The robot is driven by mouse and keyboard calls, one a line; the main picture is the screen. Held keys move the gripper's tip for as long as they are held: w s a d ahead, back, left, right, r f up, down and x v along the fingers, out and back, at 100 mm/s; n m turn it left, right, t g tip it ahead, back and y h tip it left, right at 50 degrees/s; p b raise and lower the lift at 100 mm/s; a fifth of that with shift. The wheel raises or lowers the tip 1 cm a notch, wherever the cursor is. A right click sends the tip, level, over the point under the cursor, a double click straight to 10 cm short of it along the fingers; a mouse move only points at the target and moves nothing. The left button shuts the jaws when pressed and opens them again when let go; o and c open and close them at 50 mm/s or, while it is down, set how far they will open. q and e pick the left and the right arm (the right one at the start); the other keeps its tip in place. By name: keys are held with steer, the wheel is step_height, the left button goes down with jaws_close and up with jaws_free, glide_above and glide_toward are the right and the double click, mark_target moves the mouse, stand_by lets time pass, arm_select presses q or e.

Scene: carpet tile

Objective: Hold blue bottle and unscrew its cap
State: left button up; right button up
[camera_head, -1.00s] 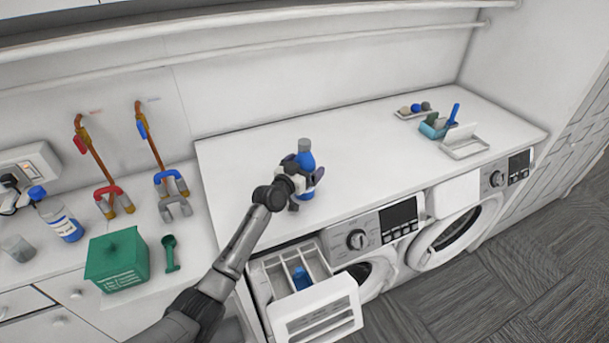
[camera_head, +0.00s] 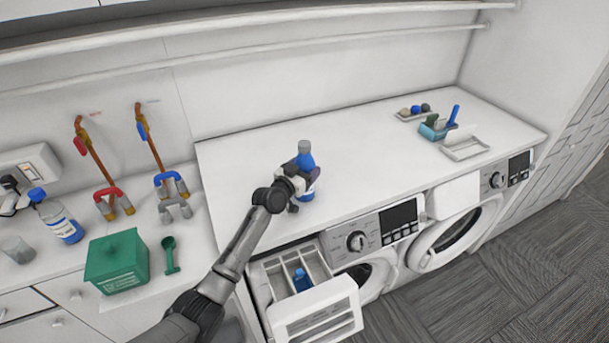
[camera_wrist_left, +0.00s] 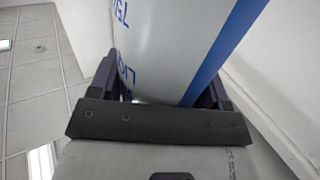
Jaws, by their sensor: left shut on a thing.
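The blue bottle (camera_head: 306,161) with a grey cap (camera_head: 304,146) stands upright on the white counter above the washing machines. In the left wrist view the bottle's white and blue side with blue lettering (camera_wrist_left: 175,50) fills the space between the dark fingers of my left gripper (camera_wrist_left: 160,92). The cap is on the bottle. My right gripper is not in view.
An open detergent drawer (camera_head: 306,300) juts out below the counter's front edge. A teal container (camera_head: 436,131) and a white tray (camera_head: 466,149) stand at the back right. A green box (camera_head: 117,262) and a white-and-blue bottle (camera_head: 60,222) are on the left. The counter's middle is clear.

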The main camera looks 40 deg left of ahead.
mark_target(301, 160)
arm_select(q)
steer(key=shift+r, duration=0.1)
steer(key=shift+r, duration=0.45)
steer(key=r, duration=0.3)
steer(key=shift+d+r, duration=0.25)
steer(key=shift+r, duration=0.05)
steer(key=s+d+r, duration=0.1)
steer(key=d+r, duration=0.5)
steer(key=d, duration=0.5)
steer(key=shift+s+r, duration=0.25)
steer(key=shift+s, duration=0.15)
